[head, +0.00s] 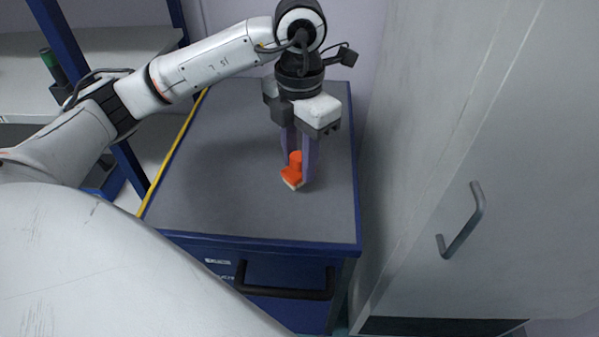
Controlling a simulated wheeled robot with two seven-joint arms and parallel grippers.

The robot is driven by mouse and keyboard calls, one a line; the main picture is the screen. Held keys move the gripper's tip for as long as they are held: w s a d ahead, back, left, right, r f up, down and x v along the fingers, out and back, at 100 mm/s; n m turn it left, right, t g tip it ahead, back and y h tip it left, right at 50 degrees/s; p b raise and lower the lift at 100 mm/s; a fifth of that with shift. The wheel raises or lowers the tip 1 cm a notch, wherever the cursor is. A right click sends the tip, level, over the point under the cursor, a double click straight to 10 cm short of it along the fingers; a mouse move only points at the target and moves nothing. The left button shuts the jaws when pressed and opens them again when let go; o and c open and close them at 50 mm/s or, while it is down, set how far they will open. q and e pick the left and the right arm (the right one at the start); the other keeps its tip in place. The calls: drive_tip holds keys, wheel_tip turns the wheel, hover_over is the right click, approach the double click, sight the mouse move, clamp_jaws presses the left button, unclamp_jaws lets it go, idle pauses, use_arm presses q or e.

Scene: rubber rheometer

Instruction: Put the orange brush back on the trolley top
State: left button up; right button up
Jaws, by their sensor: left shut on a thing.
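The orange brush (296,163) is upright between the fingers of my left gripper (299,165), over the grey trolley top (230,150). My left gripper points down and is shut on the brush's orange handle. The pale bristle end of the brush is at or just above the trolley top; I cannot tell whether it touches. The trolley is blue with a dark front handle (285,291). My right gripper is not in view.
A tall grey cabinet (450,120) with a metal handle (463,220) stands close along the trolley's right side. A blue-framed shelf (70,20) stands at the left. The rest of the trolley top is clear.

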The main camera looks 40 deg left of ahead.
sight(300, 173)
use_arm(q)
wheel_tip(300, 173, down, 4)
drive_tip(key=shift+r, duration=0.15)
drive_tip(key=o, duration=0.9)
drive_tip(key=shift+o, duration=0.2)
drive_tip(key=shift+r, duration=0.1)
wheel_tip(300, 173, up, 12)
drive_tip(key=shift+f+p, duration=0.1)
drive_tip(key=shift+p, duration=0.5)
